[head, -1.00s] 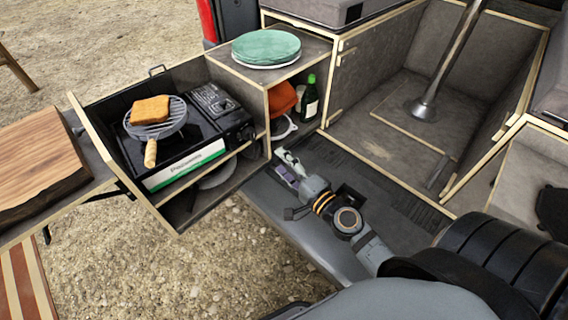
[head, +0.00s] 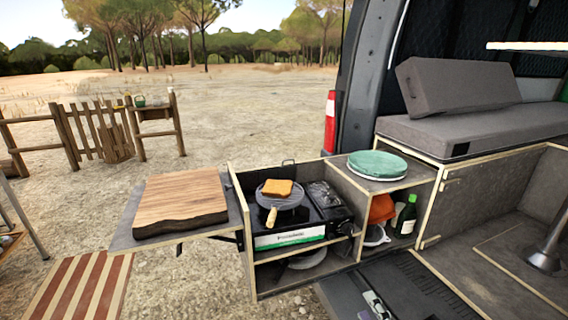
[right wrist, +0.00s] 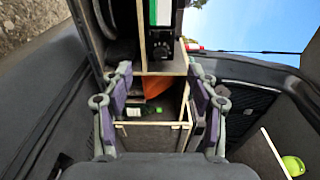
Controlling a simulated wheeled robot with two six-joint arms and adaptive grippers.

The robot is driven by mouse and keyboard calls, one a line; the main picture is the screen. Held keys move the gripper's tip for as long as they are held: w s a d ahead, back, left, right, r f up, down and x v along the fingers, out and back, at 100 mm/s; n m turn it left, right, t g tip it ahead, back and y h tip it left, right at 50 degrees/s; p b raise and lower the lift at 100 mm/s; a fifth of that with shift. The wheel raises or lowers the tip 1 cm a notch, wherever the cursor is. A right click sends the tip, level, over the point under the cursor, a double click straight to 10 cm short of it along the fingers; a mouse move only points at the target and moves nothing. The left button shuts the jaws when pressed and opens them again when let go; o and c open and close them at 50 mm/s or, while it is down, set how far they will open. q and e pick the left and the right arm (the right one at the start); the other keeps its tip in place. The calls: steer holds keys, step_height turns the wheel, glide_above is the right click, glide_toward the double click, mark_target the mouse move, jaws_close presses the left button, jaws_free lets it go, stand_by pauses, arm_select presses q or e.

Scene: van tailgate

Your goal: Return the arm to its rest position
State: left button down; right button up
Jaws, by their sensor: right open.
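Most of my right arm is outside the head view. My left gripper is not in view.
The pull-out box holds a stove (head: 288,238) with toast (head: 278,188) on a round grill pan. A wooden board (head: 180,200) lies on the side table. Open ground lies behind.

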steer(key=s+d+f+n+g+h+p, duration=0.1)
steer(key=s+d+f+n+g+p, duration=0.15)
steer(key=f, duration=0.75)
steer(key=s+d+f+n+g+h+p, duration=0.1)
steer(key=s+d+f+n+g, duration=0.2)
steer(key=f, duration=0.7)
steer(key=s+d+f+n+g+h+p, duration=0.2)
steer(key=s+f+g, duration=0.15)
steer(key=f, duration=0.75)
arm_select(q)
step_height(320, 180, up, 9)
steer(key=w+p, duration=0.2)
steer(key=p, duration=0.1)
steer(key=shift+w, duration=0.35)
arm_select(e)
steer(key=s+f+n+g, duration=0.3)
steer(key=s+f, duration=0.4)
steer(key=s, duration=0.6)
steer(key=s+f+n+g+h, duration=0.1)
steer(key=s+f+n+g, duration=0.3)
steer(key=s, duration=1)
step_height(320, 180, down, 3)
steer(key=shift+d+f+n, duration=0.2)
steer(key=shift+n, duration=0.45)
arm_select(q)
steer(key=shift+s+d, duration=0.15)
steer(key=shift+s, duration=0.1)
